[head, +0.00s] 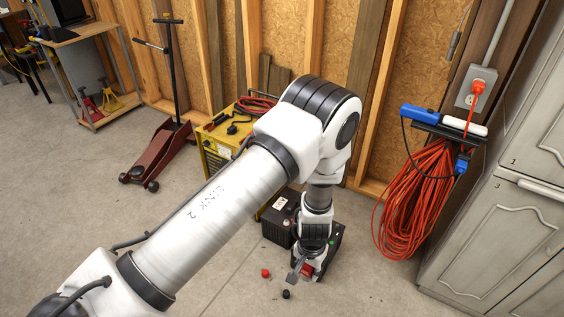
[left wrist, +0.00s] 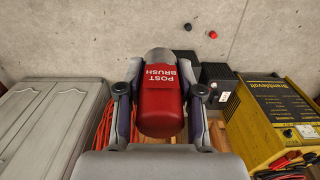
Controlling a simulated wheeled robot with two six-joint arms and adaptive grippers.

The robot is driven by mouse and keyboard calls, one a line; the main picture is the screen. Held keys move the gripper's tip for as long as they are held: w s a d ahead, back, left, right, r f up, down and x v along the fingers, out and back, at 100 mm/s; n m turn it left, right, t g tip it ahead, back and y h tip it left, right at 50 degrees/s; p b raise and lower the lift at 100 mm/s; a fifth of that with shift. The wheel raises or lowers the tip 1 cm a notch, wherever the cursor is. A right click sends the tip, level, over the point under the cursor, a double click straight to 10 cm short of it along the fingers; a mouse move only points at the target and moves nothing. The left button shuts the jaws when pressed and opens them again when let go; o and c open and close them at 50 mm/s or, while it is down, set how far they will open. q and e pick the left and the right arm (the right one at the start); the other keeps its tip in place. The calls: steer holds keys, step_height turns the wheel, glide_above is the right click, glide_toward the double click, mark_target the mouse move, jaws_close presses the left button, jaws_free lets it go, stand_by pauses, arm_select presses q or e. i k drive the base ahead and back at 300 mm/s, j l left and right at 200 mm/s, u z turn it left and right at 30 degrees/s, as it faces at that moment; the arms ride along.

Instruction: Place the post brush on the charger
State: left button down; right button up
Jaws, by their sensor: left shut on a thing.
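The post brush (left wrist: 160,102) is a red cylinder with a grey cap and the words "POST BRUSH". My left gripper (left wrist: 160,92) is shut on it, one finger on each side. In the head view the left gripper (head: 301,271) is low over the floor at the front of the black batteries, with a little of the red brush (head: 307,269) showing. The charger (head: 214,156) is a yellow box behind my arm, partly hidden by it. In the left wrist view the charger (left wrist: 272,120) stands at the right, apart from the brush. My right gripper is not in view.
Black batteries (head: 276,226) stand close to my left wrist. A red cap (head: 265,272) and a black cap (head: 286,294) lie on the floor. A red floor jack (head: 160,156) stands left of the charger. An orange cord (head: 412,205) hangs beside grey cabinets (head: 505,230) at the right.

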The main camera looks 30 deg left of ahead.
mark_target(241, 126)
steer(key=j+z, duration=0.4)
steer(key=i+j+z, duration=0.1)
steer(key=j+z, duration=0.7)
steer(key=k+j, duration=0.1)
steer(key=j, duration=0.35)
steer(key=k+j+z, duration=0.1)
steer(key=j, duration=0.35)
steer(key=k+j, duration=0.1)
steer(key=j, duration=0.35)
steer(key=k+j+z, duration=0.1)
steer(key=j, duration=0.35)
steer(key=k+j, duration=0.15)
steer(key=j, duration=0.3)
steer(key=k+j+z, duration=0.1)
steer(key=j, duration=0.35)
steer(key=k+j, duration=0.2)
steer(key=j, duration=0.2)
steer(key=k+j+z, duration=0.1)
steer(key=j, duration=1.2)
